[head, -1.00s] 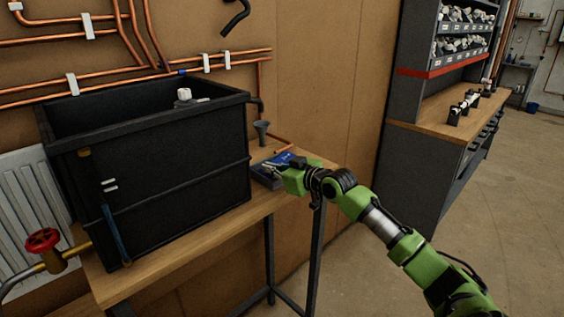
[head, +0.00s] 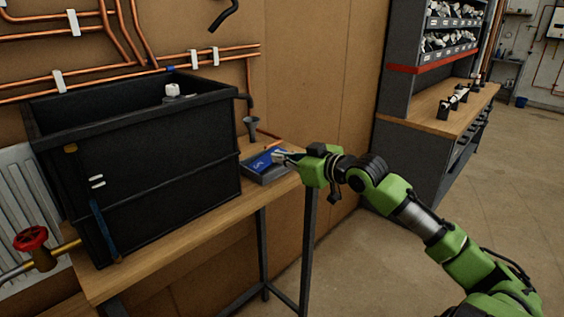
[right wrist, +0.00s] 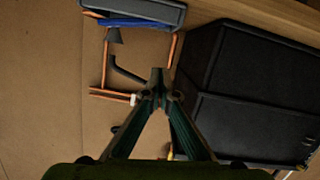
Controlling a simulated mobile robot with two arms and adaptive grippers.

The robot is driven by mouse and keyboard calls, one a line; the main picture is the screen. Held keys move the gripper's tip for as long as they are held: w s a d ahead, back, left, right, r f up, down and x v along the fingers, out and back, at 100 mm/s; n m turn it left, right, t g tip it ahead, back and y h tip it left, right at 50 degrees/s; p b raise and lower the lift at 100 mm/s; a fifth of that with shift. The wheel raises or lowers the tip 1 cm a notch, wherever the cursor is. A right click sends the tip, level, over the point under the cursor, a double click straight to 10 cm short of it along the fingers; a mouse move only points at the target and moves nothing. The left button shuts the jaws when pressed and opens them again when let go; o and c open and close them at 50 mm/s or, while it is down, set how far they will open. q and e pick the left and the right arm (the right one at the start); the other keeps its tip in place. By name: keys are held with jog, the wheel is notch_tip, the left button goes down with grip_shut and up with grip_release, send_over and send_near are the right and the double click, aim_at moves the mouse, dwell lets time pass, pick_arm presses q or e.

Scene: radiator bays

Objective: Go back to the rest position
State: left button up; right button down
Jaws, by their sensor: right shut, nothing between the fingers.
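My right gripper (head: 286,157) reaches in from the right in the head view. Its fingers are shut with nothing between them, beside the blue-and-grey box (head: 264,168) at the bench's right end. In the right wrist view the closed fingertips (right wrist: 159,78) meet in the middle, with the black tank (right wrist: 240,90) to their right and the blue-and-grey box (right wrist: 140,12) at the top. My left gripper is not in view.
A black tank (head: 170,160) stands on the wooden bench (head: 190,238). A grey funnel (head: 251,126) is behind the box. A red valve wheel (head: 30,238) and radiator (head: 15,185) are at left. A shelving unit (head: 402,140) stands at right; the floor before it is clear.

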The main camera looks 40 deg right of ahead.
jog(key=shift+s, duration=0.15)
dwell(0.5)
jog(key=s+a+f+g, duration=0.2)
jog(key=s+a+f, duration=0.2)
jog(key=f, duration=0.5)
jog(key=s+a+f+g, duration=0.2)
jog(key=s+a+f, duration=0.2)
jog(key=f, duration=0.4)
jog(key=s+a+f+g, duration=0.2)
jog(key=s+a+f, duration=0.25)
jog(key=f, duration=0.45)
jog(key=s+a+f+g, duration=0.3)
jog(key=s+a+f, duration=0.1)
jog(key=s+a, duration=0.5)
jog(key=s+a+f+g, duration=0.35)
jog(key=s+a, duration=0.25)
jog(key=s, duration=0.4)
notch_tip(320, 180, down, 28)
jog(key=s+b, duration=0.1)
jog(key=s, duration=0.1)
jog(key=s+d+f+g+b, duration=0.1)
jog(key=s+d+f, duration=0.2)
jog(key=s+f, duration=1.3)
jog(key=shift+s+f+g+h, duration=0.3)
jog(key=shift+s+f+g, duration=0.05)
jog(key=shift+f, duration=0.05)
